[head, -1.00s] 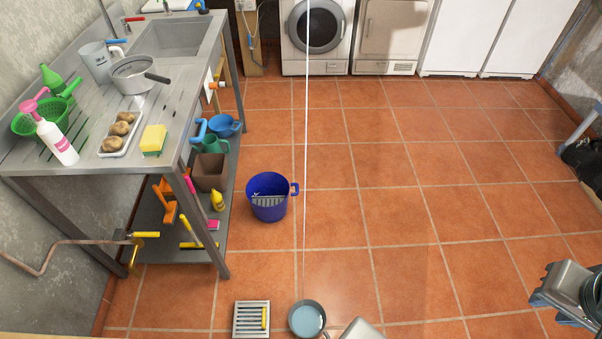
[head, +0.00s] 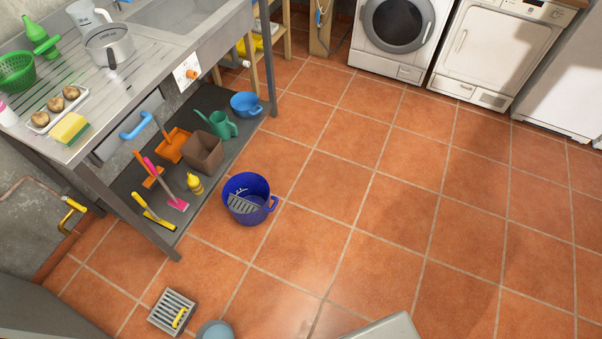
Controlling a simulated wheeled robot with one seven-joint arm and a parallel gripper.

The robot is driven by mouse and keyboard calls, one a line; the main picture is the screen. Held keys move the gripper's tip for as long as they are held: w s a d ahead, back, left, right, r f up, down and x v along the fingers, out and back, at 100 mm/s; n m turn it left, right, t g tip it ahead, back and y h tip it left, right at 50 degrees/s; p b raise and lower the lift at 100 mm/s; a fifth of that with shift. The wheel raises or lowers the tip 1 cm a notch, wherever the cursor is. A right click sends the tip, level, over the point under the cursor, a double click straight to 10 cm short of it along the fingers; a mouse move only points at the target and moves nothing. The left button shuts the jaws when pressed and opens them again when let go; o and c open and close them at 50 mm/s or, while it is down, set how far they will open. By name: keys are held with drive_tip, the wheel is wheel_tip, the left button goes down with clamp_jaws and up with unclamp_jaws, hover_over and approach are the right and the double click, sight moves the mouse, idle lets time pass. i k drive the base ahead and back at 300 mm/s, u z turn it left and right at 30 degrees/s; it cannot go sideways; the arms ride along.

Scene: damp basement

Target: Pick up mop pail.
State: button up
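The mop pail (head: 262,214) is a blue round bucket with a grey slotted wringer in its mouth and a blue handle on its right side. In the head view it stands upright on the tiled floor, just right of the metal bench's lower shelf. My gripper is not in this view, so its state and its distance from the pail cannot be seen.
A steel sink bench (head: 112,98) stands at left, its lower shelf holding a brown pot (head: 203,153), a green watering can (head: 222,124) and tools. A floor grate (head: 172,311) and a blue-grey bowl (head: 214,331) lie in front. Floor to the right is clear.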

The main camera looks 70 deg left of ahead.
sight(246, 194)
drive_tip(key=i, duration=0.9)
drive_tip(key=u, duration=3.8)
drive_tip(key=i, duration=1.65)
